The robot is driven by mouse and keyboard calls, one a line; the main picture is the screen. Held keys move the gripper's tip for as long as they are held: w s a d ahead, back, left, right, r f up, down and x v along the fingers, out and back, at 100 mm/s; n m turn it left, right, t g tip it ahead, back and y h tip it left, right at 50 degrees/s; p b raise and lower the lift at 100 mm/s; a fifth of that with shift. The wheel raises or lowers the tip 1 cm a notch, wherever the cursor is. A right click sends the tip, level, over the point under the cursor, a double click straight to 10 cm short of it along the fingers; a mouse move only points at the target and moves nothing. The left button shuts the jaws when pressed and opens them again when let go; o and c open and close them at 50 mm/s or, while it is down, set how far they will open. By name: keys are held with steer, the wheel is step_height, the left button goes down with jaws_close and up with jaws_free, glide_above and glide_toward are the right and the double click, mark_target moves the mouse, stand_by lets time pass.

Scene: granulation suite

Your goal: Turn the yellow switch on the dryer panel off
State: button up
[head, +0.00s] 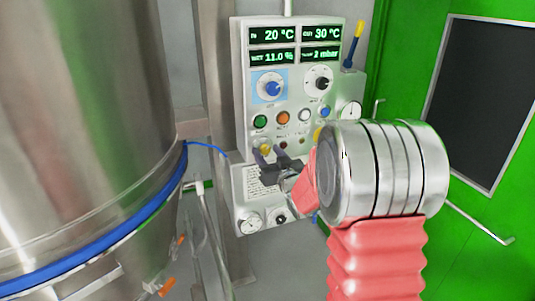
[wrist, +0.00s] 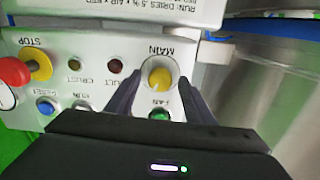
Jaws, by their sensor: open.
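The dryer panel (head: 292,90) is a pale box with displays, dials and buttons. The yellow switch (wrist: 160,74) is a round knob on a white disc marked MAIN, upside down in the wrist view. In the head view the switch (head: 265,148) shows partly, just above my gripper (head: 272,158). In the wrist view my gripper (wrist: 158,84) is open, with one dark finger on each side of the switch. I see gaps between fingers and knob; whether the tips reach its depth I cannot tell.
The wrist view shows a red and yellow STOP button (wrist: 38,66), a blue button (wrist: 46,107) and a green button (wrist: 159,115) close by. A large steel vessel (head: 75,110) stands left of the panel.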

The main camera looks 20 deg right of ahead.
steer(key=shift+c, duration=0.3)
steer(key=c, duration=1)
steer(key=shift+n, duration=0.4)
steer(key=n, duration=1.1)
steer(key=shift+f, duration=0.1)
steer(key=shift+a, duration=0.1)
steer(key=o, duration=1.1)
steer(key=shift+c, duration=0.2)
